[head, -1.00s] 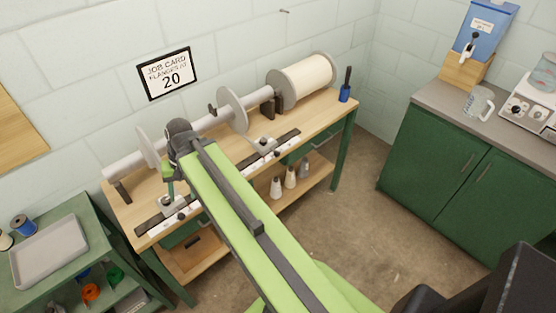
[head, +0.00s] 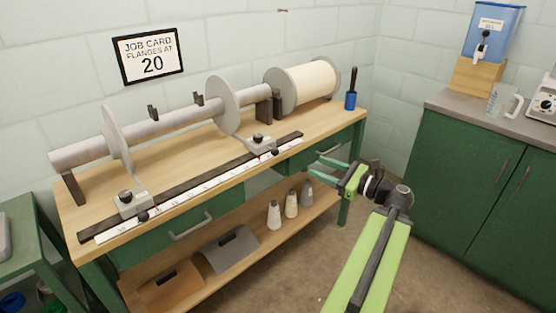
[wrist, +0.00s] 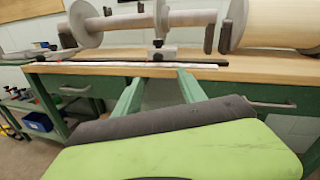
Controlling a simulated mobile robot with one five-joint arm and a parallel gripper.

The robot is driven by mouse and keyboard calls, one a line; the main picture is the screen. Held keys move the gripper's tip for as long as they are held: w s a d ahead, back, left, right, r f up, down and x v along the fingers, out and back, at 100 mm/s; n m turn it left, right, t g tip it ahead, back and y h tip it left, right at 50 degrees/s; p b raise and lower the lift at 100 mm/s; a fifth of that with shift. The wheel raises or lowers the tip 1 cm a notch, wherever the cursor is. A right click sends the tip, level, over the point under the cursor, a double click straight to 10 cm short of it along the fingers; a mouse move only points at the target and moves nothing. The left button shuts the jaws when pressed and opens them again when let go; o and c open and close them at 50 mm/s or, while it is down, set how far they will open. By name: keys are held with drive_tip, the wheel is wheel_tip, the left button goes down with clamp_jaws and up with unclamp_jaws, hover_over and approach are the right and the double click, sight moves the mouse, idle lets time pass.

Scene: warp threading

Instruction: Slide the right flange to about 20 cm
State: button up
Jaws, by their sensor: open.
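The right flange (head: 222,104) is a grey disc standing upright around the grey beam (head: 176,119). Its foot (head: 260,144), with a dark knob, sits on the dark rail near the right end of the white scale (head: 205,187). The left flange (head: 117,141) stands near the beam's left end. My gripper (head: 328,168) is open and empty in front of the bench's right part, apart from the right flange. In the wrist view, my gripper's fingers (wrist: 158,82) point toward the bench, with the right flange (wrist: 160,18) beyond. The scale's fine marks are too small to read.
A job card (head: 149,55) on the wall reads "flanges at 20". Green cabinets (head: 470,180) stand at right; floor lies between.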

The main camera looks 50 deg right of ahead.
sight(278, 153)
drive_tip(key=w+a, duration=0.1)
drive_tip(key=w, duration=0.4)
drive_tip(key=w+a, duration=0.1)
drive_tip(key=w, duration=0.5)
drive_tip(key=w+a, duration=0.1)
drive_tip(key=w, duration=0.5)
drive_tip(key=shift+w, duration=0.15)
clamp_jaws()
idle(0.6)
